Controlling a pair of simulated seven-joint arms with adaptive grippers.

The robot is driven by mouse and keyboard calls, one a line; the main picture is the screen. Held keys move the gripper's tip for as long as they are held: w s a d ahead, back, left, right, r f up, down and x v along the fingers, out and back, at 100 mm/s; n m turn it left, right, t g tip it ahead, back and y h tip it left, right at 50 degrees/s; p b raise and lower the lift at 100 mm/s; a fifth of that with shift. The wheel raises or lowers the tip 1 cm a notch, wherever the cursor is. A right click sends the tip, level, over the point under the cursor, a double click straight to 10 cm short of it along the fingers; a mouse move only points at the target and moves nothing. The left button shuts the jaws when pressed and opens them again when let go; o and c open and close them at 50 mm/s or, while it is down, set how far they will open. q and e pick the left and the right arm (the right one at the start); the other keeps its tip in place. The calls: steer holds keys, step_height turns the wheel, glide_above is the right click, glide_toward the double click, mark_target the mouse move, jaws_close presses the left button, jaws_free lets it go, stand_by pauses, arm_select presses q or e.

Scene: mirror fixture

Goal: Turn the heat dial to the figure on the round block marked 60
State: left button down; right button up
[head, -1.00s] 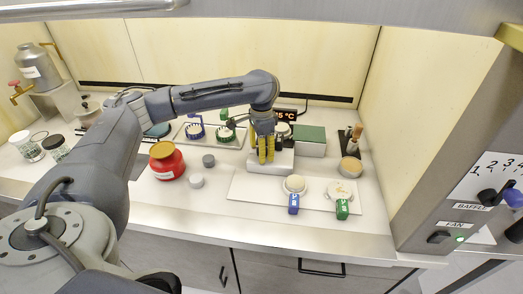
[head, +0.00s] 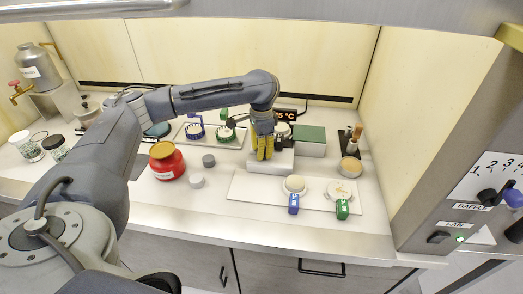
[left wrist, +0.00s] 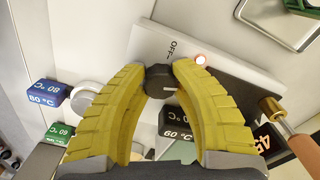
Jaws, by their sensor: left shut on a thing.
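My left gripper (head: 263,152) has yellow fingers and points down at the front of the white heater (head: 272,166). In the left wrist view its fingers (left wrist: 162,78) are shut on the dark heat dial (left wrist: 160,82), which has a pale pointer line. The word OFF is printed on the heater's white face beside the dial. My right gripper is not in view.
A black display (head: 287,115), partly hidden by my arm, shows a figure ending in 5 °C. A green-topped box (head: 310,139) stands right of the heater. A red jar (head: 167,161) and grey round pieces (head: 208,160) are to the left. The front counter strip is clear.

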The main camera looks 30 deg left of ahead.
arm_select(q)
steer(key=m, duration=0.4)
steer(key=shift+m, duration=0.3)
steer(key=shift+a+m, duration=0.1)
steer(key=shift+m, duration=2)
steer(key=c, duration=1)
jaws_free()
steer(key=shift+o, duration=0.2)
step_height(320, 180, up, 12)
